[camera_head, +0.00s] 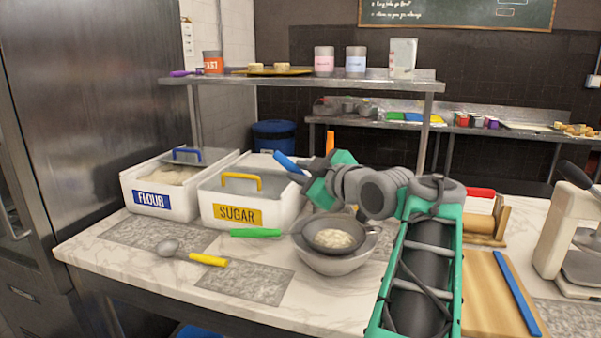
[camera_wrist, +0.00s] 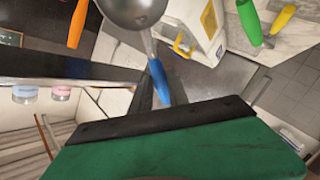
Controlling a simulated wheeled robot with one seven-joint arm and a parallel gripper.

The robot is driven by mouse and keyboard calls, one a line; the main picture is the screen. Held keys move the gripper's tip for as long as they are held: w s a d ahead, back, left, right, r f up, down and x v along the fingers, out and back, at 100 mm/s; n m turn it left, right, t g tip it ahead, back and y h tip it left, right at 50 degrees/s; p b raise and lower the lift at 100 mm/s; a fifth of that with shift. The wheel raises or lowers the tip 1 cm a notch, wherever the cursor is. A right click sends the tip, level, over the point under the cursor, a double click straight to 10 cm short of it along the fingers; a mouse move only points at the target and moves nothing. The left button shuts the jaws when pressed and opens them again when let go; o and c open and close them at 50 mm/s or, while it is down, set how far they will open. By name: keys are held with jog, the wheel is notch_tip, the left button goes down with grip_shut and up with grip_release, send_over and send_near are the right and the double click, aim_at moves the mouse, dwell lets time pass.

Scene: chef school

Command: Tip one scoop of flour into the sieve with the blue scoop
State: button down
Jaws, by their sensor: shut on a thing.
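My gripper (camera_head: 312,182) is shut on the blue handle of the metal scoop (camera_head: 288,164), above the back right of the sugar bin. In the wrist view the blue scoop (camera_wrist: 160,82) points away from the fingers, its round grey bowl at the top edge; I cannot tell whether it holds flour. The green-handled sieve (camera_head: 256,233) rests on a grey bowl (camera_head: 336,263), in front of and below my gripper. A pale heap of flour (camera_head: 333,238) lies in the sieve. The flour bin (camera_head: 128,190) stands at the left, open-topped, with pale flour inside.
The sugar bin (camera_head: 281,210) stands between flour bin and sieve. A yellow-handled scoop (camera_head: 208,259) lies on the counter in front. An orange handle (camera_head: 330,142) stands behind my gripper. A raised shelf (camera_head: 400,84) runs behind. A cutting board (camera_head: 490,300) lies at right.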

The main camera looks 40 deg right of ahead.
notch_tip(320, 180, up, 5)
jog(key=m+g+y+p, duration=0.1)
jog(key=g+p, duration=0.4)
jog(key=p, duration=0.9)
jog(key=g+y+p, duration=0.1)
jog(key=g+p, duration=0.4)
jog(key=p, duration=1)
jog(key=shift+f+m, duration=0.15)
jog(key=shift+m, duration=0.25)
jog(key=shift+p, duration=0.45)
jog(key=shift+f, duration=0.35)
